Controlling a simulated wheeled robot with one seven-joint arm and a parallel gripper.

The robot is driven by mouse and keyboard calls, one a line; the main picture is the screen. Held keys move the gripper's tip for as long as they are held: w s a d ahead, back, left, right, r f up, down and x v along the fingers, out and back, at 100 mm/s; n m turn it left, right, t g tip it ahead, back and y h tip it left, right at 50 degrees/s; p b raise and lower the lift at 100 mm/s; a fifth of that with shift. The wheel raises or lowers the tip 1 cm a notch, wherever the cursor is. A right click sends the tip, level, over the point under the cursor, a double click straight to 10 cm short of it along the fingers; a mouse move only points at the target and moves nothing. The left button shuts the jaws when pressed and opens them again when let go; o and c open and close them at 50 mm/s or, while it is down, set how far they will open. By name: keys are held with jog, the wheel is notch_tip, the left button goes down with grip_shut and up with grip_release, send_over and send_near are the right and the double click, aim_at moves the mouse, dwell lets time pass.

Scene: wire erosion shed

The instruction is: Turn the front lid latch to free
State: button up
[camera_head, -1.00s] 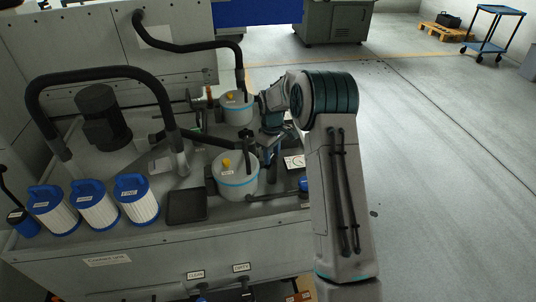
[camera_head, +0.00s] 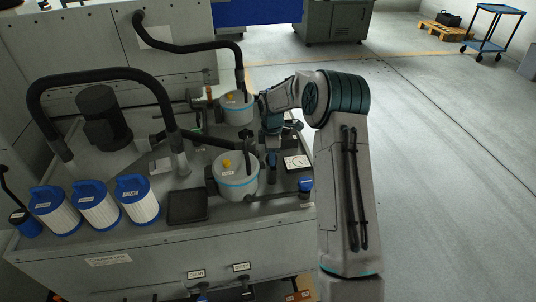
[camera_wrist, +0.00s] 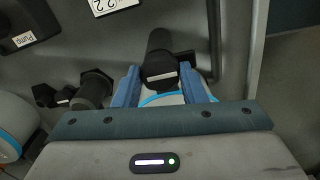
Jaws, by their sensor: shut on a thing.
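The front pot (camera_head: 237,178) is white with a light-blue band and a yellow knob on its lid. Its band shows between my fingers in the wrist view (camera_wrist: 163,99). The front lid latch (camera_wrist: 160,58) is a dark upright piece with a pale mark, at the pot's right side. My gripper (camera_wrist: 163,84) has one blue finger on each side of the latch and is shut on it. In the head view my gripper (camera_head: 271,150) comes down at the pot's right rear. My gripper body hides most of this pot in the wrist view.
The rear pot (camera_head: 237,109) stands behind, with hoses near both pots. A white card (camera_head: 297,162) and a dark box marked Pump (camera_wrist: 24,28) lie nearby. Blue-capped filters (camera_head: 138,200) and a black tray (camera_head: 187,206) are left. Open floor lies right.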

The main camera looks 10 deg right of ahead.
jog(key=shift+a+r, duration=0.1)
dwell(0.4)
jog(key=o, duration=1)
notch_tip(320, 180, up, 14)
jog(key=shift+f, duration=0.1)
